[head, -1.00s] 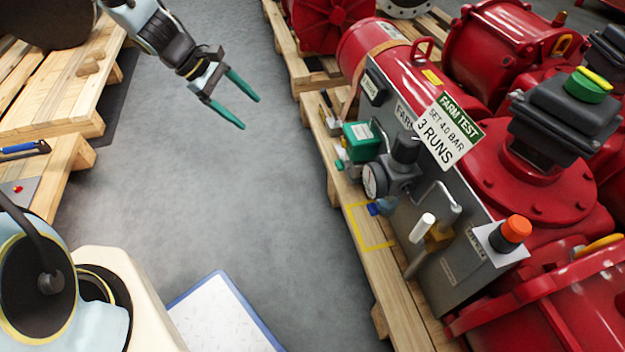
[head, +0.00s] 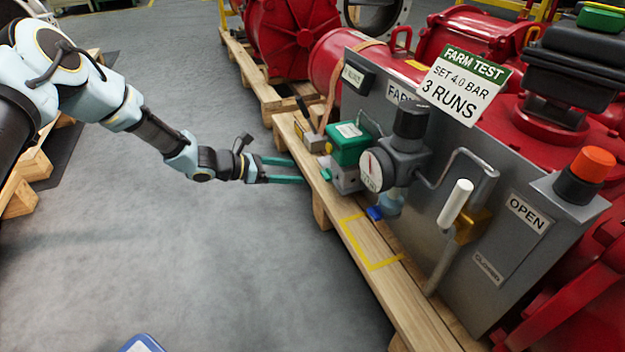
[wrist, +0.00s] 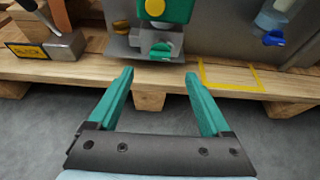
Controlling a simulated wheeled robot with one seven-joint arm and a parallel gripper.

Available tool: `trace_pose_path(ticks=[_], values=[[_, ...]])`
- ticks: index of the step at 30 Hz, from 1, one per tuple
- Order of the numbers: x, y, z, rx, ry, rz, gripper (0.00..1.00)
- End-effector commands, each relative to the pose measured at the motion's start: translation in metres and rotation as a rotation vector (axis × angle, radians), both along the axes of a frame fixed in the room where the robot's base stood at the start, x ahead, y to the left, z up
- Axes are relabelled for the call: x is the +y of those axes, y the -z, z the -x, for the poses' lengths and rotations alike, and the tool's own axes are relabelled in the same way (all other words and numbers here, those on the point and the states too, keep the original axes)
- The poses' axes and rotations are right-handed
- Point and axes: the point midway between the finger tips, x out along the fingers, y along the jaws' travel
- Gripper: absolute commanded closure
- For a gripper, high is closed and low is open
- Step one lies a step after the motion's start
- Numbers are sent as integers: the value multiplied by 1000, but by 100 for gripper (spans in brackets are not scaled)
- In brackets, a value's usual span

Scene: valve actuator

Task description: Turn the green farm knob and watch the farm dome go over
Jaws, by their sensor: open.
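A small green knob (wrist: 160,50) sits at the front of a grey valve block under a green box (wrist: 168,8) with a yellow button. In the head view the green knob (head: 326,174) shows at the left end of the panel, below the green box (head: 348,142). My gripper (wrist: 158,80) is open and empty, its green fingers pointing toward the knob with a gap between. In the head view my gripper (head: 296,170) is just left of the knob, at the pallet's edge. The green dome (head: 601,17) tops the black box at the upper right; its top is cut off.
The grey panel (head: 385,110) carries a gauge (head: 371,170), a white-handled lever (head: 456,203) and an orange button (head: 593,164). A blue tap (wrist: 273,38) is right of the knob. The wooden pallet edge (wrist: 70,70) runs below.

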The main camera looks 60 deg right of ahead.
Motion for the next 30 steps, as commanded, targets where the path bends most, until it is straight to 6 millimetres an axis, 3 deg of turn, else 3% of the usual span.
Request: trace_pose_path(ticks=[6,15,27,30], values=[[-31,21,24,-2,5,0,18],[-62,35,45,-3,3,0,18],[-68,35,49,-2,2,-1,18],[-68,35,49,-2,2,-1,28]])
